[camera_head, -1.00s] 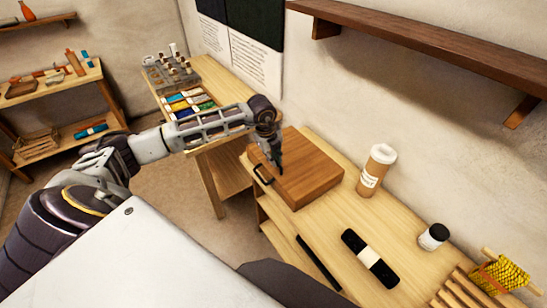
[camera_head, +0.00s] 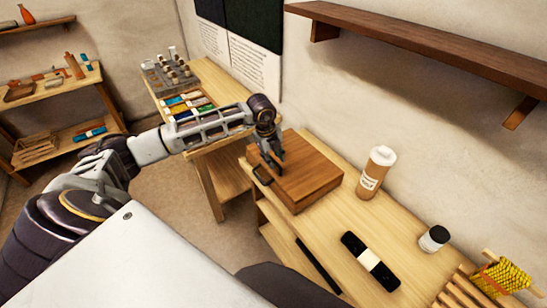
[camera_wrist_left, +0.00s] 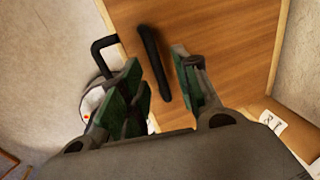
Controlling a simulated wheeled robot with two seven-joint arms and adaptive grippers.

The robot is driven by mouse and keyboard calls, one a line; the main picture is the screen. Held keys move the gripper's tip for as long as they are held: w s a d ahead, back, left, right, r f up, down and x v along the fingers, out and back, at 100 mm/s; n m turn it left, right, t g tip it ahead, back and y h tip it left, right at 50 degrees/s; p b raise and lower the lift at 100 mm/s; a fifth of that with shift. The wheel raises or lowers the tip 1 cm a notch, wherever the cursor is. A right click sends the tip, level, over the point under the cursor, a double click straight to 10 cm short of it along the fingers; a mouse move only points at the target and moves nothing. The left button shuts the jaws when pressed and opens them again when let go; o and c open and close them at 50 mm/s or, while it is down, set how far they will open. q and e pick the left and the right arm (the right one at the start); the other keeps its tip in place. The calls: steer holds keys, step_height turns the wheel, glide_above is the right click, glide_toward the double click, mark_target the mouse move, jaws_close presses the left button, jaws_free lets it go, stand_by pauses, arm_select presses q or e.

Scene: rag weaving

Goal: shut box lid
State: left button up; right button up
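The brown wooden box (camera_head: 315,173) stands on the pale wooden bench, and its lid looks down flat on it. A black handle (camera_head: 263,176) is at the box's left edge; it also shows in the left wrist view (camera_wrist_left: 103,48). My left gripper (camera_head: 275,169) is over the lid near the handle. In the left wrist view its green-padded fingers (camera_wrist_left: 160,95) are apart with the lid's wood behind them. A dark bar-like shape (camera_wrist_left: 153,65) shows between them; I cannot tell what it is. Contact with the lid is unclear. My right gripper is out of view.
A cup (camera_head: 375,172) with a white lid stands right of the box. A small white jar (camera_head: 433,239) and a black banded bundle (camera_head: 370,261) are nearer the front right. A wall shelf (camera_head: 420,45) overhangs at upper right. Another table (camera_head: 215,77) holds coloured items and jars.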

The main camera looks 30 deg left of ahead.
arm_select(q)
step_height(320, 180, up, 12)
steer(key=s, duration=0.2)
steer(key=shift+a+f, duration=0.15)
steer(key=shift+a, duration=0.3)
steer(key=shift+d, duration=0.1)
stand_by(0.5)
